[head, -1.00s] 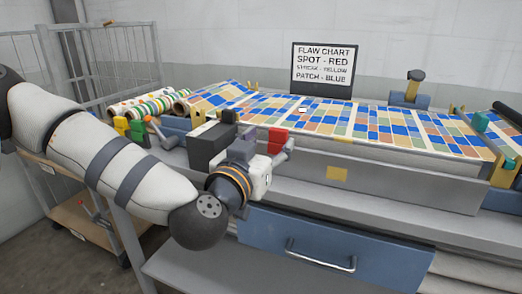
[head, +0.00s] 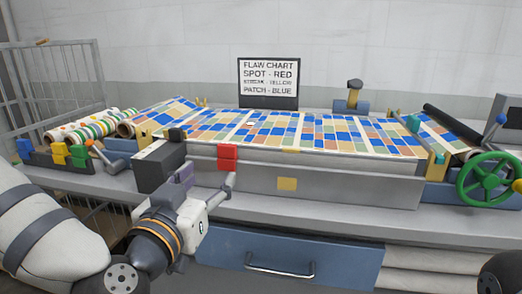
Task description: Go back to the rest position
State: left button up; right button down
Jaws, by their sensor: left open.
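My left gripper (head: 205,181) is in the lower left of the head view, at the end of my white and grey arm. Its fingers are apart, and I see nothing held between them. I cannot tell whether a fingertip touches anything. A dark rounded part of my right arm shows in the bottom right corner; my right gripper is out of view.
The press bed carries a patterned sheet (head: 290,132). Rolls (head: 85,127) and coloured tabs (head: 67,153) are at left, a green handwheel (head: 487,180) at right. A flaw chart sign (head: 268,82) stands behind. A blue drawer (head: 285,258) is below the bench.

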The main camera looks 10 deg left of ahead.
pick_arm(q)
jog(key=s+d+f+g+h, duration=0.1)
jog(key=s+f+g, duration=0.3)
jog(key=f, duration=0.5)
jog(key=s+d+f+m+g, duration=0.1)
jog(key=s+d+f+g, duration=0.15)
jog(key=s+f, duration=0.4)
jog(key=s+d+f+g+h, duration=0.1)
jog(key=s+f+g, duration=0.25)
jog(key=f, duration=0.75)
jog(key=s+a+f+g+y, duration=0.1)
jog(key=s+a+f+g, duration=0.2)
jog(key=s, duration=0.5)
jog(key=s+a+f+n+g+y+p, duration=0.1)
jog(key=s+a+f+g, duration=0.2)
jog(key=s, duration=0.6)
jog(key=s+a+f+n+g+y, duration=0.1)
jog(key=s+a+f+g, duration=0.2)
jog(key=s, duration=0.6)
notch_tip(320, 180, down, 2)
jog(key=shift+s+a+g, duration=0.2)
jog(key=shift+a+g, duration=0.2)
jog(key=shift+g, duration=0.2)
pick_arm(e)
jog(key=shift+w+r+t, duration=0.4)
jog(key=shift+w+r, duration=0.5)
